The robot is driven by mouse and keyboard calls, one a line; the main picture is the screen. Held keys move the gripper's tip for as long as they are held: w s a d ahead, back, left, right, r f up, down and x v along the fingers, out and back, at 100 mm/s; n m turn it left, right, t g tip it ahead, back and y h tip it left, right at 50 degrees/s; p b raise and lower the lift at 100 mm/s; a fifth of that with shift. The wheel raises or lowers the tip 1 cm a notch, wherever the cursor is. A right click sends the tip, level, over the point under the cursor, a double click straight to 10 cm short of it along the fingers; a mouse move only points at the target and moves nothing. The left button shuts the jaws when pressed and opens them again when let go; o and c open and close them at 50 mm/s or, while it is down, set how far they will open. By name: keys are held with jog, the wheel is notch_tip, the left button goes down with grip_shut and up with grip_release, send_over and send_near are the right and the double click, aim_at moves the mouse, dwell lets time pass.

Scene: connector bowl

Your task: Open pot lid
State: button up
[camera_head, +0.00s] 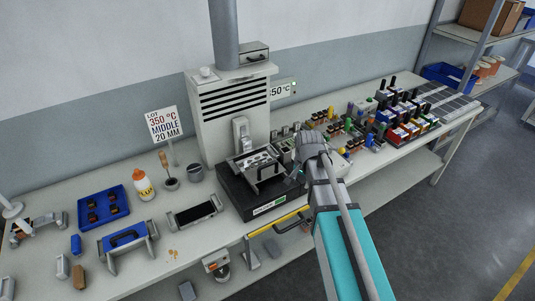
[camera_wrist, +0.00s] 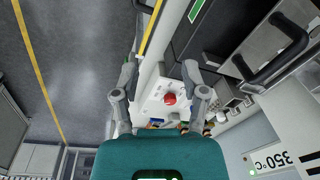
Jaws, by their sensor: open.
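The pot is a black box (camera_head: 240,202) with a green-lit label on its front, at the middle of the bench in the head view. A metal lid or plate with a black handle (camera_head: 268,168) sits on top of it and looks closed. The handle also shows in the wrist view (camera_wrist: 272,52), at the upper right. My gripper (camera_wrist: 160,75) is open and empty, its two fingers apart. In the head view it is largely hidden by my arm, at the pot's right side. It is apart from the lid handle.
A red button (camera_wrist: 170,99) on a white panel shows between my fingers in the wrist view. A yellow rail (camera_head: 278,221) runs along the bench front. A grey vented tower (camera_head: 233,115) stands behind the pot. Crowded connectors and parts (camera_head: 350,128) fill the bench to the right.

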aim_at(267, 165)
jog(key=w+a+r+m+p, duration=0.5)
jog(key=w+a+r+p, duration=0.3)
jog(key=a+r+p, duration=0.1)
jog(key=shift+w+a+r+t+y, duration=0.3)
jog(key=shift+w+a+r+t, duration=0.1)
jog(key=shift+a+r, duration=0.5)
jog(key=shift+f, duration=0.25)
jog(key=f+b, duration=0.4)
jog(key=w+a+f+b, duration=0.1)
jog(key=f+b, duration=0.3)
jog(key=b, duration=0.1)
jog(key=w+f+b, duration=0.1)
jog(key=f+b, duration=0.3)
jog(key=f, duration=0.1)
jog(key=shift+a, duration=0.3)
jog(key=shift+f, duration=0.1)
grip_shut()
